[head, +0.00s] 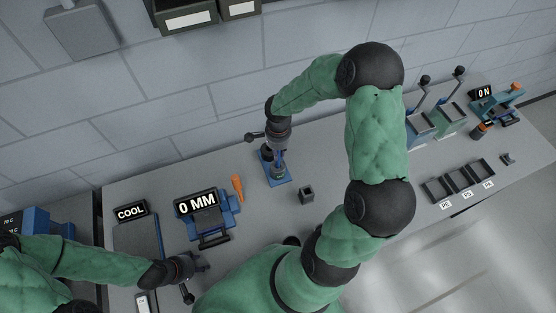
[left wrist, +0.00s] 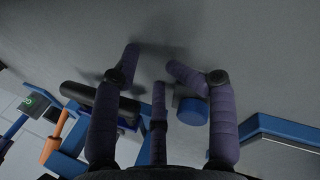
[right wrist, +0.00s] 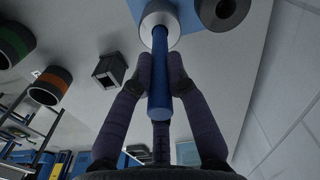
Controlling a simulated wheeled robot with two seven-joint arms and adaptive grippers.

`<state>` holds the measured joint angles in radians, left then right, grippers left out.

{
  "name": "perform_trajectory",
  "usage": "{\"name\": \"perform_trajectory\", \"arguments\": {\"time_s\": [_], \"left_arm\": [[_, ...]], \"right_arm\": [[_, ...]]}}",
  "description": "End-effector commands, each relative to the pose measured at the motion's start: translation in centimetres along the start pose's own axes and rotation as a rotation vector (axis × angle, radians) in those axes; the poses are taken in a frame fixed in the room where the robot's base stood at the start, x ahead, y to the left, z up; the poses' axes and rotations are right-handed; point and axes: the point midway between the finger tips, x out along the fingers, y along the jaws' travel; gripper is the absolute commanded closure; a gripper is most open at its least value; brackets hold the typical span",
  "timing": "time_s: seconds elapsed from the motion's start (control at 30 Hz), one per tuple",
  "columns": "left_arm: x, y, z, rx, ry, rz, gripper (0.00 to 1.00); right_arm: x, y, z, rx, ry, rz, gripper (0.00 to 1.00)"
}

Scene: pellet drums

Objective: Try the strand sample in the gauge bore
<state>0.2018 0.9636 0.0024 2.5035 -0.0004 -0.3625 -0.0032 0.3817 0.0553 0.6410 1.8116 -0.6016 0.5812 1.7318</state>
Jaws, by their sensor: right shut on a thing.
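The strand sample (right wrist: 159,85) is a straight blue rod. My right gripper (head: 277,150) is shut on it, as the right wrist view (right wrist: 160,68) shows. The gauge is a grey round collar (right wrist: 174,18) on a blue base plate (head: 286,180). The rod's far end lies over the middle of the collar, at the bore; I cannot tell how deep it is. In the head view my gripper is right above the gauge and hides part of it. My left gripper (left wrist: 157,72) is open and empty at the front left of the bench, also in the head view (head: 192,268).
A device reading 0 MM (head: 198,204) and an orange-handled tool (head: 237,186) stand left of the gauge. A small dark square holder (head: 306,195) stands to its right. Several dark trays (head: 437,191) and a device reading 0 N (head: 482,92) are further right.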

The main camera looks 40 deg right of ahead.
Motion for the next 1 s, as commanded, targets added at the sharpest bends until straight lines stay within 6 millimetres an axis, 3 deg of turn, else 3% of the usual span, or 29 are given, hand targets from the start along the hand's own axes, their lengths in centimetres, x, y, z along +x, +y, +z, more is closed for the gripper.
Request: {"name": "perform_trajectory", "arguments": {"time_s": [1.0], "left_arm": [[-2.2,0.8,0.1,-0.002,0.0,0.0,0.6]], "right_arm": [[-5.1,0.0,0.1,0.0,0.0,0.001,1.0]]}}
